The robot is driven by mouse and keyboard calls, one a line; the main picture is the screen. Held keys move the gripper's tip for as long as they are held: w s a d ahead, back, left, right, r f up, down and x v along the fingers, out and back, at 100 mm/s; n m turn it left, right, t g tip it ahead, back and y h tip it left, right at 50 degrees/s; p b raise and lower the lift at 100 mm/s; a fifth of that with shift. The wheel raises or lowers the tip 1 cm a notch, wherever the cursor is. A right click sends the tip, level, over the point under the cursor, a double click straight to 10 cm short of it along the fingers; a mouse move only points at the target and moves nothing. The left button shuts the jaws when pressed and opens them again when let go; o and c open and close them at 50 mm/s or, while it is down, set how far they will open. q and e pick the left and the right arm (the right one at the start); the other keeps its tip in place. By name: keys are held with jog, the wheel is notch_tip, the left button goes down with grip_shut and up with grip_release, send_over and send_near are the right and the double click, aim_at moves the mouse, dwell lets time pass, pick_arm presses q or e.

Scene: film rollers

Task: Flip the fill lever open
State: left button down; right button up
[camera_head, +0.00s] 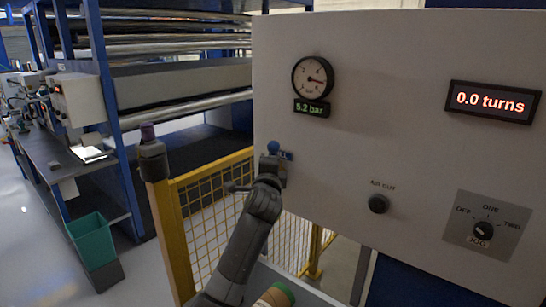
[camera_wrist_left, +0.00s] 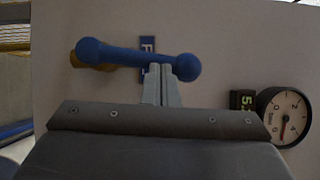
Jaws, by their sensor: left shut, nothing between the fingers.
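The fill lever is a blue bar with rounded ends (camera_wrist_left: 125,54). In the left wrist view it lies nearly level, tilted slightly down to the right, with a brass-coloured fitting (camera_wrist_left: 77,60) behind its left end. A blue label (camera_wrist_left: 147,44), partly hidden, is on the panel behind it. My left gripper (camera_wrist_left: 161,70) is shut and empty, its fingertips at the lever's lower edge just left of the right-hand ball; I cannot tell whether they touch. In the head view the gripper (camera_head: 272,160) is by the panel's left edge, beside the blue lever end (camera_head: 286,155). The right gripper is not in view.
The light panel (camera_head: 350,140) carries a round gauge (camera_head: 313,75) with a 5.2 bar display, a 0.0 turns display (camera_head: 492,102), a black button (camera_head: 378,204) and a JOG selector (camera_head: 482,230). A yellow mesh fence (camera_head: 210,195) stands left of my left arm.

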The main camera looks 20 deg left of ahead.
pick_arm(q)
jog(key=shift+w+a+r, duration=0.15)
jog(key=shift+w+a, duration=0.05)
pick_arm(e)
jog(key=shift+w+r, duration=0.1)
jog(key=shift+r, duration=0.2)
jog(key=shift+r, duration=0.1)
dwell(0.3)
